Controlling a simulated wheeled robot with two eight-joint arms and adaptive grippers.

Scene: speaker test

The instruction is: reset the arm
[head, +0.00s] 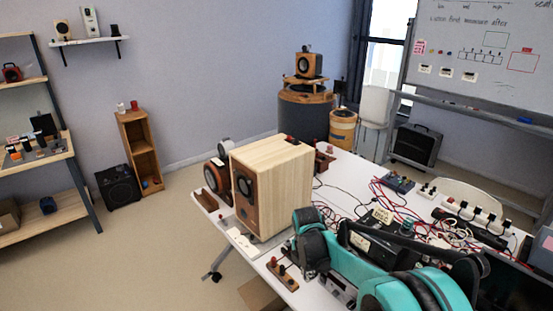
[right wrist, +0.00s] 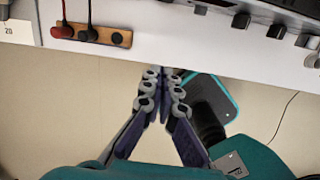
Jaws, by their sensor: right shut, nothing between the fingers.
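My right arm, teal and black, reaches across the lower right of the head view over the white table (head: 224,222). I cannot clearly make out its fingers there. In the right wrist view my right gripper (right wrist: 163,80) points toward the table edge, its dark fingers drawn together at the tips. It is shut and holds nothing. Beige floor shows around it, and the white table edge is just above it in the picture. My left gripper is in neither view.
A wooden speaker box (head: 275,185) stands on the table, left of my arm. A wooden strip with plugs (head: 283,273) lies near the edge; it also shows in the wrist view (right wrist: 92,34). Cables (head: 392,205) and a power strip (head: 474,230) clutter the right. Floor is free at left.

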